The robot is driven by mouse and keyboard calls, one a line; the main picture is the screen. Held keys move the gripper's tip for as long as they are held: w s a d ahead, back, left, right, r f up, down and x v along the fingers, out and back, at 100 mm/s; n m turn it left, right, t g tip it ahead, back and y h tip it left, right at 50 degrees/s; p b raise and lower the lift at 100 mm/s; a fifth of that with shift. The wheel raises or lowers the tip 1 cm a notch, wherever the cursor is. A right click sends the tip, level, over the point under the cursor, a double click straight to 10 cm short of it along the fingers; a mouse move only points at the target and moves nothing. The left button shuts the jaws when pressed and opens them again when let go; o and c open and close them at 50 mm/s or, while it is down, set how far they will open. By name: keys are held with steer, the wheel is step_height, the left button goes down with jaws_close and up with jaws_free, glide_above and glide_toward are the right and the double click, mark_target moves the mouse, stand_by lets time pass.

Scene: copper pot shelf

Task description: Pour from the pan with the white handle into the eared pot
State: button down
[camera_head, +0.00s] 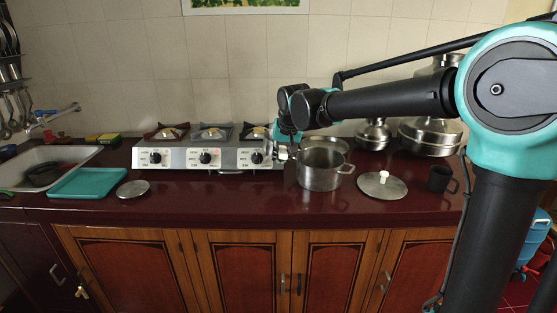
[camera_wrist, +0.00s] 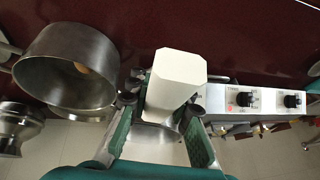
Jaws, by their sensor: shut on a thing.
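My gripper (camera_head: 287,138) is over the right end of the stove, just left of the eared pot. In the wrist view my gripper (camera_wrist: 160,115) has its fingers on either side of the pan's white handle (camera_wrist: 178,68) and is shut on it. A curved metal surface shows between the fingers past the handle; I cannot tell whether it is the pan's body. The steel eared pot (camera_head: 319,178) stands upright on the counter. In the wrist view a wide steel vessel (camera_wrist: 50,78), apparently the eared pot, is left of the handle. My arm hides part of the area behind.
A three-burner stove (camera_head: 203,157) stands left of the pot. A lid with a white knob (camera_head: 382,186) and a dark mug (camera_head: 440,179) are to the right. A teal tray (camera_head: 88,183) and a round metal lid (camera_head: 133,189) lie left. Large steel vessels (camera_head: 430,137) stand behind.

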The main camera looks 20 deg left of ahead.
steer(key=w+d+r+y, duration=0.1)
steer(key=d+r+y, duration=0.1)
steer(key=d, duration=0.3)
steer(key=shift+w+d+r+m+g+y, duration=0.3)
steer(key=shift+d+r+m+g+y, duration=0.1)
steer(key=shift+y, duration=0.5)
steer(key=shift+d+f+y, duration=0.15)
steer(key=shift+f+y, duration=0.05)
steer(key=shift+y, duration=0.2)
steer(key=shift+f+y, duration=0.1)
steer(key=shift+y, duration=0.2)
steer(key=shift+w+d, duration=0.1)
steer(key=shift+d+r+m+y, duration=0.2)
steer(key=shift+r+m+y, duration=0.25)
steer(key=shift+y, duration=0.45)
